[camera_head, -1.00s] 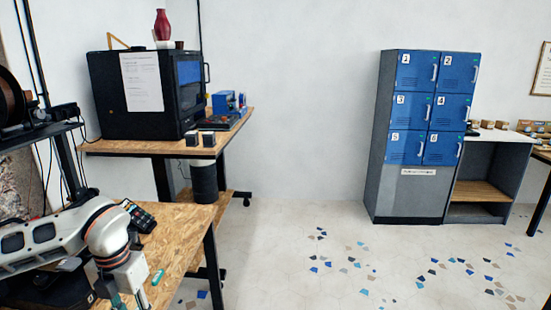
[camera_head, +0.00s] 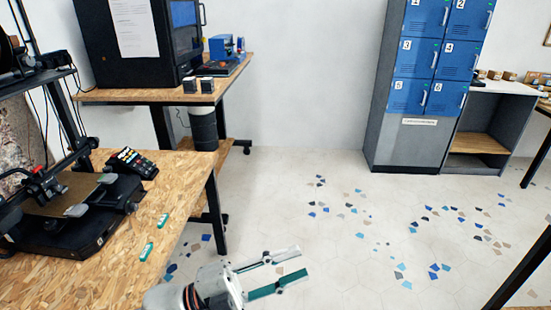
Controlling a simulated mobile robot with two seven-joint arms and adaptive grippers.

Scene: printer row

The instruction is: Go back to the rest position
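My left gripper (camera_head: 301,262) is at the bottom centre of the head view, past the right edge of the near wooden table (camera_head: 185,185). Its two fingers point right, with a clear gap between them and nothing in the gap. The floor shows behind it. My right gripper is not in view.
On the near table are a black 3D printer (camera_head: 75,215), a small black device with coloured keys (camera_head: 132,162) and two small green-and-white pieces (camera_head: 146,252). An enclosed printer (camera_head: 135,40) stands on the back table (camera_head: 150,95). Blue lockers (camera_head: 431,50) stand right. Floor between is clear.

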